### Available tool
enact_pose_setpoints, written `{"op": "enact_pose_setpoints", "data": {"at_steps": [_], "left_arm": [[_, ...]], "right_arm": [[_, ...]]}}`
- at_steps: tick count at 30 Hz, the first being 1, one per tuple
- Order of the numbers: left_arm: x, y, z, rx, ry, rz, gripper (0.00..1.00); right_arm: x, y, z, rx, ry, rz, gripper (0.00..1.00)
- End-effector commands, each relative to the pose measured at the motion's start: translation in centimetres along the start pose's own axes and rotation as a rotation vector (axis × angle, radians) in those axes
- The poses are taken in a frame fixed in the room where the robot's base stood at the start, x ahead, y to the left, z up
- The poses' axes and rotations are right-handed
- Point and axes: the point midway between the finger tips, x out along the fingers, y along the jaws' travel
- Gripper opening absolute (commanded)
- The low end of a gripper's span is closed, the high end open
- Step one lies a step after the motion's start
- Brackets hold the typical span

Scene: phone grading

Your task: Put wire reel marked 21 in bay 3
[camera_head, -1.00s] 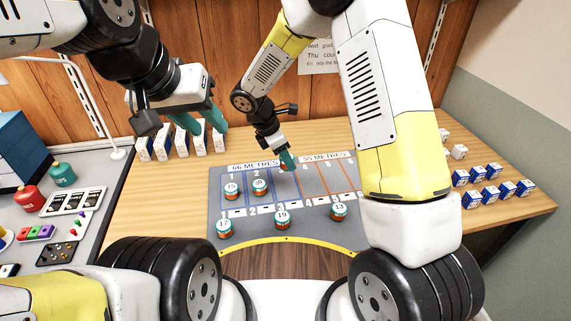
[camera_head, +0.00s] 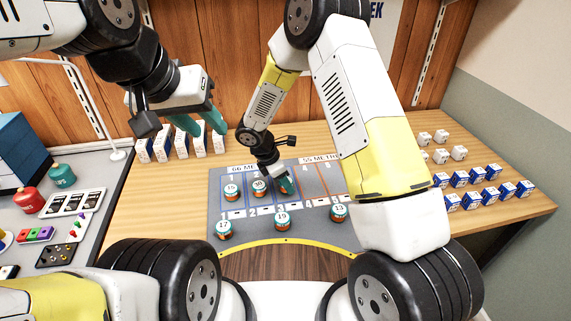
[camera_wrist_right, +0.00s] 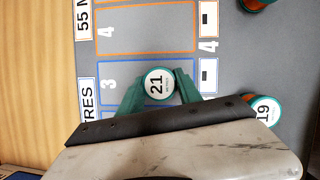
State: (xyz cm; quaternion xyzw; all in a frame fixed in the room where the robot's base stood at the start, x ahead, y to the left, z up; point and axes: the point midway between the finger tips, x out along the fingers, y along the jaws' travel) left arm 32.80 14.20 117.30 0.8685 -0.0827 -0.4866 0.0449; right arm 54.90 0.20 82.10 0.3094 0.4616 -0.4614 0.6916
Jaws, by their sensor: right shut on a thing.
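The wire reel marked 21 (camera_wrist_right: 159,84) has a white top and sits between the green fingers of my right gripper (camera_wrist_right: 158,90), which is shut on it. In the wrist view it is over bay 3 (camera_wrist_right: 111,97), a blue-outlined bay beside the orange-outlined bay 4. I cannot tell whether the reel touches the mat (camera_head: 345,238). In the head view my right gripper (camera_head: 286,186) is over the same bay, right of the reel marked 30 (camera_head: 260,187). My left gripper (camera_head: 200,123) hangs at the upper left with its fingers apart and empty.
The reel marked 15 (camera_head: 231,192) stands in bay 1. Reels marked 17 (camera_head: 224,229), 19 (camera_head: 282,220) and 13 (camera_head: 339,213) stand along the mat's near side. White boxes (camera_head: 180,142) stand behind; blue and white boxes (camera_head: 476,190) stand at the right.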

Motion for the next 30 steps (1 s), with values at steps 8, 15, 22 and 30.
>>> {"op": "enact_pose_setpoints", "data": {"at_steps": [8,15,22,30], "left_arm": [[0.0,0.0,0.0,0.000,0.000,0.000,0.36],[0.0,0.0,0.0,0.000,0.000,0.000,0.36],[0.0,0.0,0.0,0.000,0.000,0.000,0.36],[0.0,0.0,0.0,0.000,0.000,0.000,0.36]], "right_arm": [[0.1,0.0,0.0,0.000,0.000,0.000,0.63],[-0.2,0.0,0.1,0.001,0.000,0.001,0.63],[-3.8,0.1,0.1,0.001,0.000,0.005,0.63],[-9.4,0.1,0.1,0.001,0.000,0.004,0.63]]}}
